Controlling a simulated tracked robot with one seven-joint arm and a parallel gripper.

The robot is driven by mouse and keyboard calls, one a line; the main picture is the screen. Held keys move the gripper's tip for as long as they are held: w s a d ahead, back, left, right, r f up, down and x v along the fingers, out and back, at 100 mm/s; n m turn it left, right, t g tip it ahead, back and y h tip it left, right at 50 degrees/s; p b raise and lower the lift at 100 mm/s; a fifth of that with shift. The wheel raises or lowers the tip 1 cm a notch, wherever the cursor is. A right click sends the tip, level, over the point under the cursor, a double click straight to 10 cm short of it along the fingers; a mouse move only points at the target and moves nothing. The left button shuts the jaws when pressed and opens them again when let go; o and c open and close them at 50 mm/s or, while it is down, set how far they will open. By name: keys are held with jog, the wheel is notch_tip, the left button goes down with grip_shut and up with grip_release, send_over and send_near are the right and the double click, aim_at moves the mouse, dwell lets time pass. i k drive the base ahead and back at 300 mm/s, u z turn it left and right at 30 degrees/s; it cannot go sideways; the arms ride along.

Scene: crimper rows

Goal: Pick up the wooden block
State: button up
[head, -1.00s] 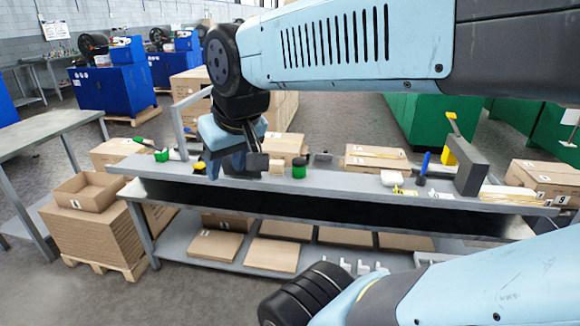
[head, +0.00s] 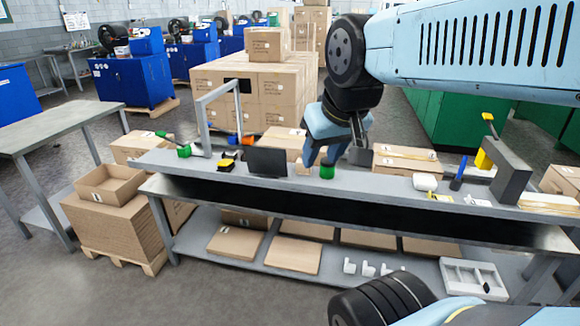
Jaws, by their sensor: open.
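The small wooden block (head: 302,170) sits on the grey bench top (head: 390,186), between a dark upright panel (head: 265,161) and a green cylinder (head: 327,172). My gripper (head: 335,158) is open above the bench, around the green cylinder's place in the picture. I see nothing between the fingers that is held. I cannot tell from this view how far the gripper is from the block in depth.
A grey frame (head: 201,122) stands at the bench's left, near a yellow-black item (head: 227,163). A white item (head: 425,181), a blue-handled tool (head: 459,172) and a dark upright block (head: 512,172) stand to the right. Cardboard boxes (head: 265,90) are stacked behind.

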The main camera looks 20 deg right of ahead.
aim_at(300, 169)
jog(key=z, duration=0.1)
jog(key=i, duration=1)
jog(key=u, duration=0.1)
